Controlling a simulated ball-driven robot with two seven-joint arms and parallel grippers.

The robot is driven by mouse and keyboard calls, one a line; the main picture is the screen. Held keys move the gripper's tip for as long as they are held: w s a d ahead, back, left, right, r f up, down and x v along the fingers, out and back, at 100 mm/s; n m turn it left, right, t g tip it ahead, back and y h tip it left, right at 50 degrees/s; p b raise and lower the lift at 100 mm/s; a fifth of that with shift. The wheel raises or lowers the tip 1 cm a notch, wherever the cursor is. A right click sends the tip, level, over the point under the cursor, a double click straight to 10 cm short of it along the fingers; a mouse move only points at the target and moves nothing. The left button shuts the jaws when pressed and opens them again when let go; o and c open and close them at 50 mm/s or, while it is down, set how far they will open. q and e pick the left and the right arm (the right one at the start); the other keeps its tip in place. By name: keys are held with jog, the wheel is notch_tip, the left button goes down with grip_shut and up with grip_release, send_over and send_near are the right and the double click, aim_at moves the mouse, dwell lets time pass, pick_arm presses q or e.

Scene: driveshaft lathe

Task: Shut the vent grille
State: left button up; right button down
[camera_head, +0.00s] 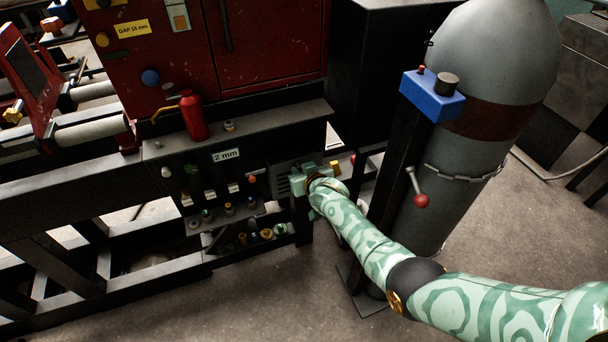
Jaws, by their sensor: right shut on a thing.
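The vent grille (283,187) is a small dark slatted panel at the right end of the machine's front, right of the "2 mm" label. My right gripper (298,184) is at its right side, shut on a part of the grille. The gripper and wrist cover much of the grille's right part, so I cannot tell how far its slats stand open. My left gripper is not in view.
A dark control panel (175,172) with several knobs and switches is left of the grille. A red bottle (193,116) stands on the ledge above. A grey gas cylinder (425,190) with a blue box (433,97) and red-knobbed lever (420,200) stands close to my right arm.

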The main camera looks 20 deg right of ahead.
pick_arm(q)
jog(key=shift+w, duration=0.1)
pick_arm(e)
jog(key=shift+w+r, duration=0.35)
jog(key=shift+w, duration=0.05)
jog(key=shift+r, duration=0.2)
jog(key=c, duration=1.2)
grip_release()
jog(key=shift+w, duration=0.1)
jog(key=shift+c, duration=0.2)
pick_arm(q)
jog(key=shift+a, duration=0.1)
pick_arm(e)
jog(key=shift+f, duration=0.2)
pick_arm(q)
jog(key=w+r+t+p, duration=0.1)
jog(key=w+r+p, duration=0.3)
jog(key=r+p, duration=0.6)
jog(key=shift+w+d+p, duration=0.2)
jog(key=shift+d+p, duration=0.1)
jog(key=shift+p, duration=0.4)
pick_arm(e)
jog(key=v, duration=1.6)
jog(key=shift+s, duration=0.25)
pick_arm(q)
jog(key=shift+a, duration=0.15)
pick_arm(e)
jog(key=shift+f, duration=0.1)
